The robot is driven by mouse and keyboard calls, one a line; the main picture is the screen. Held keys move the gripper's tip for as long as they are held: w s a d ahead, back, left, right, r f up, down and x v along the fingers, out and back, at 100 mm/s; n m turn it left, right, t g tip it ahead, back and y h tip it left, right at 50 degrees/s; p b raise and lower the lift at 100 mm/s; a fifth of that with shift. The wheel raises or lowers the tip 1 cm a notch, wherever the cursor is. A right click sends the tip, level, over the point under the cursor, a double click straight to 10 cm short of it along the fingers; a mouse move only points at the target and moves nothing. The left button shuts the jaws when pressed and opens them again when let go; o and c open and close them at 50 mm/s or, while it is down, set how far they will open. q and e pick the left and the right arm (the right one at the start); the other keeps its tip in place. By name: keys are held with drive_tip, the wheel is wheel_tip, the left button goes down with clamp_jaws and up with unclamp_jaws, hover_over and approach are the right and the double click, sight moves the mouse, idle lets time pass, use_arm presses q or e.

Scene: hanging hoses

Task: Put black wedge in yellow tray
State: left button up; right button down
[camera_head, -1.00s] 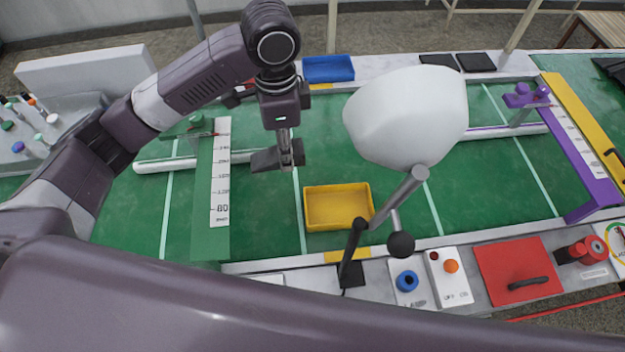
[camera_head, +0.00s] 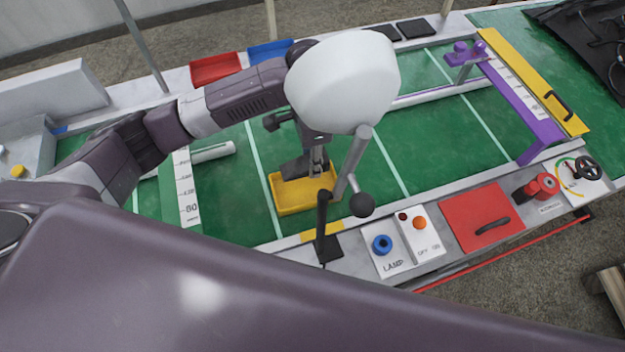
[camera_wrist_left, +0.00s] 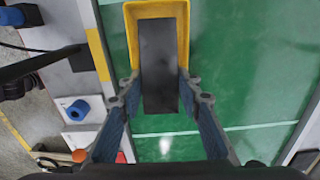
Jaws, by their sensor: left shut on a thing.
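The black wedge (camera_head: 293,168) is between the fingers of my left gripper (camera_head: 317,160); the lamp partly hides this arm in the head view. In the left wrist view, the wedge (camera_wrist_left: 160,60) is a dark block gripped by both fingers of the left gripper (camera_wrist_left: 161,88). The yellow tray (camera_head: 292,205) lies on the green table below the wedge. The tray (camera_wrist_left: 131,22) also shows behind the wedge's far part in the left wrist view. The wedge's near part extends past the tray's rim there. I cannot tell whether wedge and tray touch. My right gripper is not in view.
A white lamp (camera_head: 343,82) on a jointed stand (camera_head: 350,165) rises close to the right of my left gripper. Control panels (camera_head: 418,232) and a red plate (camera_head: 488,222) line the front edge. Red (camera_head: 215,68) and blue (camera_head: 268,52) trays stand at the back.

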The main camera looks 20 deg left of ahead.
use_arm(q)
hover_over(312, 189)
wheel_tip(312, 189, down, 6)
drive_tip(key=shift+r, duration=0.2)
drive_tip(key=shift+f, duration=0.6)
wheel_tip(312, 189, down, 4)
drive_tip(key=shift+r+p, duration=0.25)
drive_tip(key=shift+p, duration=0.1)
drive_tip(key=shift+w+f, duration=0.1)
drive_tip(key=shift+f, duration=0.1)
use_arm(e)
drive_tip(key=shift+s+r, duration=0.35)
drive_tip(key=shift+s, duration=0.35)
use_arm(q)
drive_tip(key=shift+f, duration=0.15)
drive_tip(key=o, duration=0.9)
drive_tip(key=shift+o, duration=0.2)
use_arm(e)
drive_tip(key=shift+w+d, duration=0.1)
use_arm(q)
wheel_tip(312, 189, up, 12)
drive_tip(key=shift+r+b, duration=0.2)
drive_tip(key=shift+b, duration=0.2)
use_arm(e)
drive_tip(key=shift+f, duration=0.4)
